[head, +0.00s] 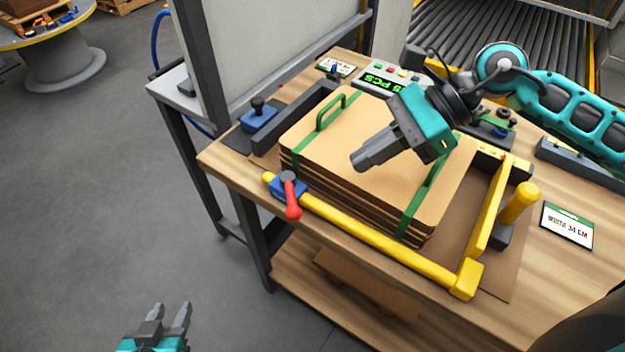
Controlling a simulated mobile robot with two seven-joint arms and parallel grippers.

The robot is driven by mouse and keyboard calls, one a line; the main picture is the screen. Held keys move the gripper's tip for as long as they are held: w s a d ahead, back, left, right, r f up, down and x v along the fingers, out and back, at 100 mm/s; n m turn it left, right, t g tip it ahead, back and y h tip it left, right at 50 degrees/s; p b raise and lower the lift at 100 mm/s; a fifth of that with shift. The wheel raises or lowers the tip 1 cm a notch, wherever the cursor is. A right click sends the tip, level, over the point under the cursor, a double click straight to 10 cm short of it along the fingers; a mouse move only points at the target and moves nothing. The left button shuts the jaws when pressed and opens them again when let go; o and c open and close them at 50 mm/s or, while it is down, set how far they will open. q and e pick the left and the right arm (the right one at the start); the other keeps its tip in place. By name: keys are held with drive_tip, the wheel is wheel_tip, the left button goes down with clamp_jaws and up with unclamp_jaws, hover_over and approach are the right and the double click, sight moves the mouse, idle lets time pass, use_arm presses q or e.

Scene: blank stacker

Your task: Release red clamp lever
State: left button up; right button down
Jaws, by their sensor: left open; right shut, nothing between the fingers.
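The red clamp lever (291,199) is on a blue clamp block (281,188) at the left end of the yellow bar (365,237), along the table's front edge. The lever points down toward the front, its knob lowest. My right gripper (361,160) is shut and empty, over the top of the stack of brown cardboard blanks (345,135), right of and behind the lever. I cannot tell whether it touches the stack. My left gripper (169,312) is open and empty, low at the bottom left, off the table and well away from the lever.
Green straps (421,200) wrap the stack. A yellow upright handle (518,203) stands at the right of the wooden table (570,275). A blue clamp with a black knob (258,115) sits at the back left. A grey panel (265,45) rises behind.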

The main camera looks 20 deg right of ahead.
sight(291, 195)
drive_tip(key=shift+a, duration=0.1)
drive_tip(key=x, duration=1)
drive_tip(key=shift+p, duration=0.4)
